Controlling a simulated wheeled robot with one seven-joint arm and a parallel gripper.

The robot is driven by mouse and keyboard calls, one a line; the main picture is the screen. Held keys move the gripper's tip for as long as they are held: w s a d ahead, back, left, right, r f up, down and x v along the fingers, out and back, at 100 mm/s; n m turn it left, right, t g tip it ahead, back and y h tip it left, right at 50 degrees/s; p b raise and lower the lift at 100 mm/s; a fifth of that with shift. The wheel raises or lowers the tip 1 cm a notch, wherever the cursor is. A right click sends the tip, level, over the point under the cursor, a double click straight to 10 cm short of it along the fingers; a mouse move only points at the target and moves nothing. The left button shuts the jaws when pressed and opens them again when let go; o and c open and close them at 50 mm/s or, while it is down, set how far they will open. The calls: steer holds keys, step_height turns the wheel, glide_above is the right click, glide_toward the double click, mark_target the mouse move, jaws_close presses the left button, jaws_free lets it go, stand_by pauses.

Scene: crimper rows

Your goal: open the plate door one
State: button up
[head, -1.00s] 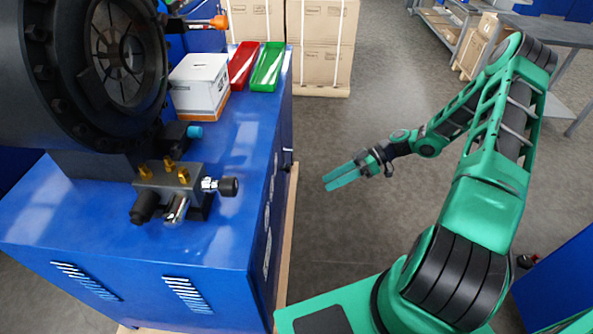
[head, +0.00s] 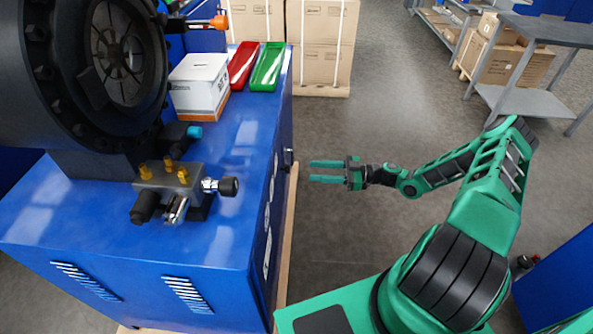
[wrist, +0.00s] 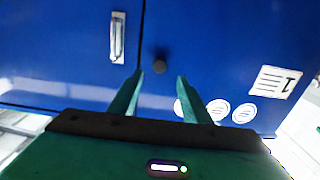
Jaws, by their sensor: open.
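The blue cabinet's side face carries a door panel (wrist: 225,55) with a small plate (wrist: 275,82) marked "1" at the right of the wrist view. A dark round knob (wrist: 160,62) sits on this panel, close to a vertical seam. Left of the seam, another blue panel (wrist: 55,50) has a silver latch handle (wrist: 117,38). My gripper (wrist: 160,76) is open and empty, its fingers pointing at the panel with the knob between the tips in the picture. In the head view my gripper (head: 311,171) is right of the cabinet (head: 240,215), apart from it. No panel looks ajar.
Several round stickers (wrist: 217,109) are on the panel. A black machine (head: 80,80), a valve block (head: 168,181), a white box (head: 199,85), and red (head: 243,64) and green (head: 268,66) trays stand on the cabinet. Floor (head: 370,235) beside it is clear.

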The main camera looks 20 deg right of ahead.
steer(key=x, duration=0.8)
